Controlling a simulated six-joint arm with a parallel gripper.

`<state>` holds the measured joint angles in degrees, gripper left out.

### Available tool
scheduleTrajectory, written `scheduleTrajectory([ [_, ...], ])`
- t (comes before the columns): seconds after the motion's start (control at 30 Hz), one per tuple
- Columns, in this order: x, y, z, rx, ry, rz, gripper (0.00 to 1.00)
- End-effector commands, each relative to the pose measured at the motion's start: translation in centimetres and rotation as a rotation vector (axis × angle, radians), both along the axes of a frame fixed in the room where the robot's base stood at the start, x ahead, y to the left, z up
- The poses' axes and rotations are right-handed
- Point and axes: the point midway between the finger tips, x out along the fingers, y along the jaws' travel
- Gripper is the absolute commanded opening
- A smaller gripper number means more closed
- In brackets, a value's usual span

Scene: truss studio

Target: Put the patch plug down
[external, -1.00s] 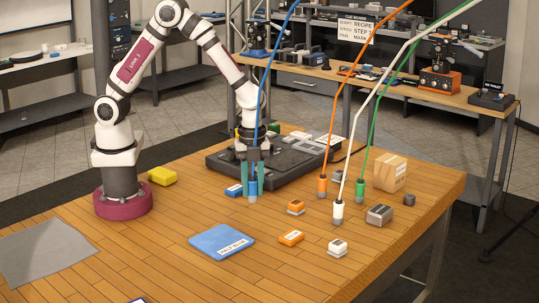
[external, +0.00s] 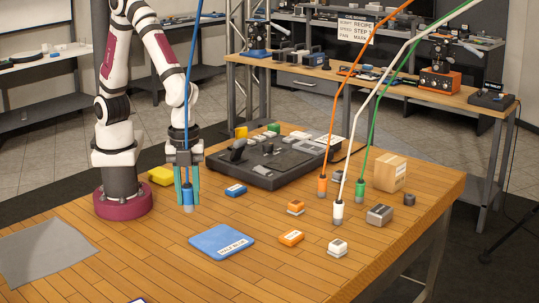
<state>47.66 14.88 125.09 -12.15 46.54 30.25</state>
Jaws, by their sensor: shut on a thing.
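My gripper (external: 187,196) points down and is shut on the blue patch plug (external: 188,200), with teal fingers on either side of it. A blue cable (external: 193,65) rises from the plug and leaves the top of the picture. The plug is upright, left of the small blue block and behind the flat blue pad (external: 221,241). Its silver tip is close over the wooden table; I cannot tell whether it touches. An orange plug (external: 322,187), a white plug (external: 338,211) and a green plug (external: 360,188) hang on their cables to the right.
The dark console (external: 270,165) stands behind and right. A blue block (external: 235,190), orange blocks (external: 291,237), a grey block (external: 380,214) and a cardboard box (external: 390,172) lie rightward. A yellow block (external: 161,175) is left, a grey cloth (external: 45,253) front left. Bare wood lies between cloth and pad.

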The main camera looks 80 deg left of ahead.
Motion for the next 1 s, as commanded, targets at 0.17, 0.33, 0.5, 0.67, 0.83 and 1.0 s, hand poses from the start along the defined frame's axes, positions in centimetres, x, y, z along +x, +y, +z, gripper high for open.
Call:
scheduleTrajectory([
  [0.17, 5.2, 2.7, -3.5, 0.002, 0.003, 0.011, 0.0],
  [0.33, 8.1, 4.1, -5.4, 0.001, 0.001, 0.004, 0.0],
  [0.5, 8.5, 4.4, -8.4, 0.002, 0.004, 0.001, 0.0],
  [0.67, 8.6, 4.3, -9.7, 0.0, -0.001, 0.001, 0.0],
  [0.83, 8.6, 4.3, -9.7, 0.0, -0.001, 0.001, 0.0],
  [1.0, 8.5, 4.3, -10.0, 0.0, 0.0, 0.001, 0.41],
])
